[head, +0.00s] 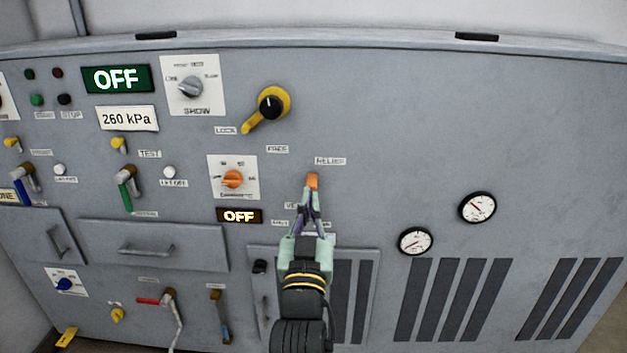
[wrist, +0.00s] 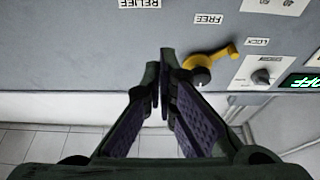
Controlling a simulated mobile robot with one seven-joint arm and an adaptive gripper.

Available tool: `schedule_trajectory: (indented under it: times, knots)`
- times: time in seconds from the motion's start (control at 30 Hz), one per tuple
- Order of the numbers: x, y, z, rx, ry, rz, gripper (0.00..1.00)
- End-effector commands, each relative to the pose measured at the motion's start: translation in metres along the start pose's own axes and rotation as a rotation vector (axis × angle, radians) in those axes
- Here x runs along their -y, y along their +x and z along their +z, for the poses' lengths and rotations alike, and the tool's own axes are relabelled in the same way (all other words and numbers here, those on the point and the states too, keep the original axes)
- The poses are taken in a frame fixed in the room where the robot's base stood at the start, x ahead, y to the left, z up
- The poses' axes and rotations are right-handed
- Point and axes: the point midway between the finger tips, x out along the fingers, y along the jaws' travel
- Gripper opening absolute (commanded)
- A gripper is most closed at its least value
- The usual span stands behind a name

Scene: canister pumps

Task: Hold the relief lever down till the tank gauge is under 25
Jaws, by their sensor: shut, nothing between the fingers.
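The relief lever shows as an orange handle end (head: 313,180) just below the RELIEF label (head: 331,161) in the head view. My gripper (head: 310,196) is shut and empty, its fingertips at or just below that handle end. I cannot tell whether they touch it. My arm and gripper hide the lower part of the lever. In the wrist view the closed fingers (wrist: 168,72) show and the lever is not visible. Two round dials, a lower one (head: 415,241) and a higher one (head: 477,207), sit to the right. Their numbers are too small to read, and I cannot tell which is the tank gauge.
A yellow lock handle with a black knob (head: 268,104) is up and left of my gripper; it also shows in the wrist view (wrist: 205,65). An orange selector (head: 233,179) and an OFF display (head: 239,216) are close on the left. The upper right panel is bare.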

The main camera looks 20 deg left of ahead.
Motion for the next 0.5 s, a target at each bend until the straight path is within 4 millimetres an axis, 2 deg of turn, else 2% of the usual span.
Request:
schedule_trajectory:
  times: [0.17,0.27,0.5]
  knots:
    - [0.001,0.004,-0.002,-0.002,0.0,-0.001,0.0]
    - [0.001,0.015,-0.003,-0.002,0.0,-0.001,0.0]
    - [0.001,0.063,-0.004,-0.002,0.001,-0.001,0.0]
